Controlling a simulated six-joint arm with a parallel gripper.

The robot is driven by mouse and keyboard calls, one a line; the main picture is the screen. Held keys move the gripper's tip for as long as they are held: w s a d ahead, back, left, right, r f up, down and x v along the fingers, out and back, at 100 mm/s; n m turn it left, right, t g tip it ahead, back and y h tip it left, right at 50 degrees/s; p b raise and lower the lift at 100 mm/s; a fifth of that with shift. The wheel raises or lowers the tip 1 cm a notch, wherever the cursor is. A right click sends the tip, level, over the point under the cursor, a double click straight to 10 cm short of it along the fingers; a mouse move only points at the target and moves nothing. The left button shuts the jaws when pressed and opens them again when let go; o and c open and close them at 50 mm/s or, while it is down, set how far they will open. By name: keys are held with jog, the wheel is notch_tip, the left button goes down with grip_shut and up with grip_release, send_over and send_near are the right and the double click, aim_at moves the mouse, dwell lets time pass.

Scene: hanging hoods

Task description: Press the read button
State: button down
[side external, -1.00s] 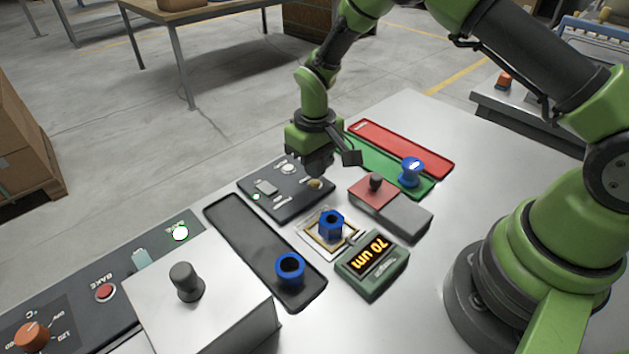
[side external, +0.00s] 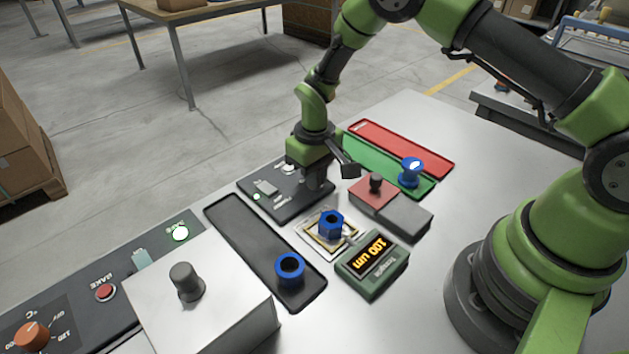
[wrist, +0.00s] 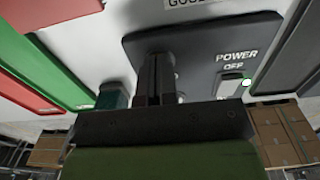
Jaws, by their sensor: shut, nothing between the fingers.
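The dark control panel (side external: 290,205) lies on the table with a power switch (side external: 265,187), a lit green lamp and a pale round button (side external: 289,168). My gripper (side external: 318,194) is shut and empty, pointing down at the panel's right end. It hides the round brass-coloured button there; I cannot read that button's label or see whether the fingertips touch it. In the wrist view the shut fingers (wrist: 153,75) reach down over the panel (wrist: 190,50), left of the POWER lettering. The green gauge box (side external: 372,268) shows 100 um.
A blue ring part (side external: 331,223) sits on a small framed plate beside the gauge. Another blue ring (side external: 290,268) is in the black tray (side external: 245,240). A blue part (side external: 411,170) stands on the green tray (side external: 375,165). A red-topped block (side external: 374,191) with a knob stands near my gripper.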

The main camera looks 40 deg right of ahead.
jog(key=shift+r, duration=3.5)
grip_release()
jog(key=shift+r, duration=0.35)
jog(key=s+r+m+t, duration=0.1)
jog(key=s+r, duration=0.2)
jog(key=r, duration=0.3)
jog(key=s+r+t+y, duration=0.1)
jog(key=s+r, duration=0.1)
jog(key=r, duration=0.3)
jog(key=s+r+m+t, duration=0.1)
jog(key=s+r, duration=0.2)
jog(key=r, duration=0.3)
jog(key=s+r+m+t+y, duration=0.1)
jog(key=s+r+t, duration=0.3)
jog(key=s, duration=1)
jog(key=shift+s+d+r+m, duration=0.15)
jog(key=shift+d+r+m, duration=0.1)
jog(key=shift+r+m, duration=0.3)
